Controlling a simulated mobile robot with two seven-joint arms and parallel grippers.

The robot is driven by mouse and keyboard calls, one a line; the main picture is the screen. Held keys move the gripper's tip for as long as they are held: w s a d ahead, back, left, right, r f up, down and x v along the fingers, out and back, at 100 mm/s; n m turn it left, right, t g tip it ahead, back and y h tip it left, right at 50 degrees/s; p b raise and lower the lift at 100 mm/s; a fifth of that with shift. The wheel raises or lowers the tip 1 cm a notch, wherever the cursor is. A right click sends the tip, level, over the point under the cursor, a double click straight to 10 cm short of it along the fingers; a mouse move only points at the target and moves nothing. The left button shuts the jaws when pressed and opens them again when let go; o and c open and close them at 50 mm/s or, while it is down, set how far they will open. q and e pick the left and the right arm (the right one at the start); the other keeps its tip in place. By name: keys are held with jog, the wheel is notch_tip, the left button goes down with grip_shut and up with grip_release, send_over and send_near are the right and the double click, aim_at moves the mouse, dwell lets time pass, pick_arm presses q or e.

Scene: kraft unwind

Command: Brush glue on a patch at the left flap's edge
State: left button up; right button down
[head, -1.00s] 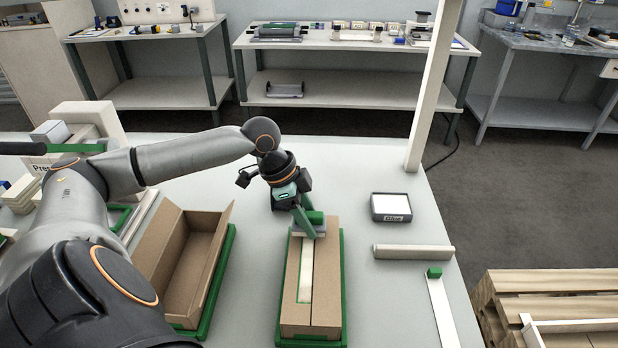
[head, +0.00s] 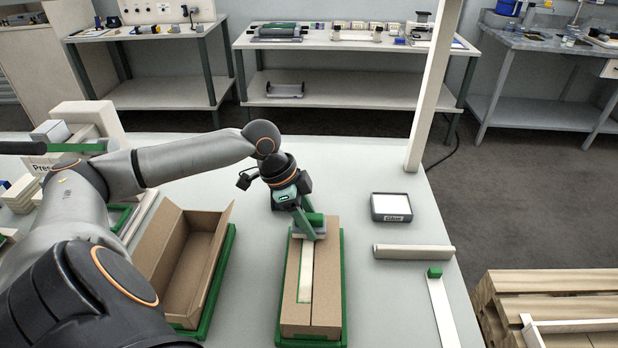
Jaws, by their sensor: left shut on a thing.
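A cardboard box (head: 327,290) with its top flaps folded shut lies in a green tray (head: 343,262) at the front middle of the table. A pale strip (head: 305,272) runs along the seam between its flaps, over the edge of the left flap (head: 290,285). My left gripper (head: 309,222) is shut on a green-handled brush (head: 310,235), its wide pale head at the strip's far end. I cannot tell whether the bristles touch the cardboard. A dark glue tray (head: 391,217) with a white inside and a "Glue" label stands to the right. My right gripper is not in view.
An open cardboard box (head: 187,262) sits in another green tray (head: 223,275) to the left. A beige bar (head: 413,252) and a white strip with a green block (head: 435,272) lie on the right. A pale post (head: 432,95) rises at the table's far edge.

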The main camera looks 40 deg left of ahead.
aim_at(313, 296)
pick_arm(q)
jog(key=shift+f, duration=0.4)
jog(key=shift+s+d+r+p, duration=0.15)
jog(key=shift+s+d+p, duration=0.4)
jog(key=shift+p, duration=0.2)
jog(key=shift+s+d+f, duration=0.15)
jog(key=shift+s+d, duration=0.5)
jog(key=shift+s, duration=0.2)
jog(key=shift+s+d+f, duration=0.1)
jog(key=shift+s+d, duration=0.55)
jog(key=shift+s, duration=0.2)
jog(key=shift+s+d+r, duration=0.1)
jog(key=shift+s+d, duration=1.35)
jog(key=shift+s, duration=0.2)
jog(key=shift+s+d, duration=1.4)
jog(key=shift+s, duration=0.25)
jog(key=shift+w+a, duration=1.6)
jog(key=shift+w, duration=0.25)
jog(key=shift+w+a, duration=1.6)
jog(key=shift+w, duration=0.3)
jog(key=shift+w+a, duration=1.6)
jog(key=shift+w, duration=0.25)
